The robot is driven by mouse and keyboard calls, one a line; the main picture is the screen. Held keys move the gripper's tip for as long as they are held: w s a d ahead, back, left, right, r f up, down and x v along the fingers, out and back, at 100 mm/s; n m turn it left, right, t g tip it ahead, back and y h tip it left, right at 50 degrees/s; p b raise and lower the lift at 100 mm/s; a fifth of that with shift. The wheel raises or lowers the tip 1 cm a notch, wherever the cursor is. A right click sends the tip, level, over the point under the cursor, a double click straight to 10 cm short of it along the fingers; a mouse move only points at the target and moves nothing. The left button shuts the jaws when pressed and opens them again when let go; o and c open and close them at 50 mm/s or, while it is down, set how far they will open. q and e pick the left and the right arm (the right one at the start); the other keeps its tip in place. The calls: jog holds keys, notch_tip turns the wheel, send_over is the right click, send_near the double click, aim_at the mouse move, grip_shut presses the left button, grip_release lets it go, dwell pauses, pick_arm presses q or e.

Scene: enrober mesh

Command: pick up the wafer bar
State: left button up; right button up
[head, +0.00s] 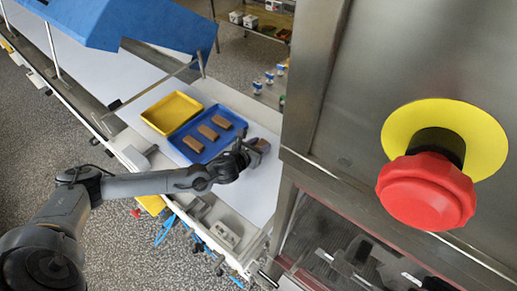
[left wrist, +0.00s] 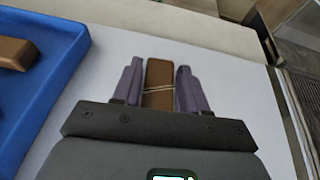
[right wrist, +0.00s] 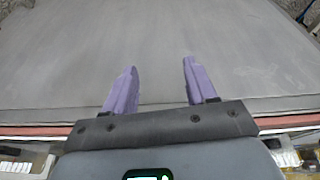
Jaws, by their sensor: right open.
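The wafer bar (left wrist: 158,82), brown with thin pale lines across it, lies between the two fingers of my left gripper (left wrist: 158,90) in the left wrist view. The fingers are close along both its long sides; I cannot tell whether they press on it. In the head view my left gripper (head: 248,150) is over the white surface just right of the blue tray, with a brown end of the bar (head: 263,145) showing beside it. My right gripper (right wrist: 155,85) is open and empty in the right wrist view, above a plain grey surface.
A blue hood (head: 140,25) hangs over the white surface (head: 258,185). A steel cabinet with a red emergency button (head: 425,190) stands at the right.

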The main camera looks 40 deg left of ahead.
pick_arm(q)
jog(key=c, duration=0.4)
jog(key=shift+r, duration=0.1)
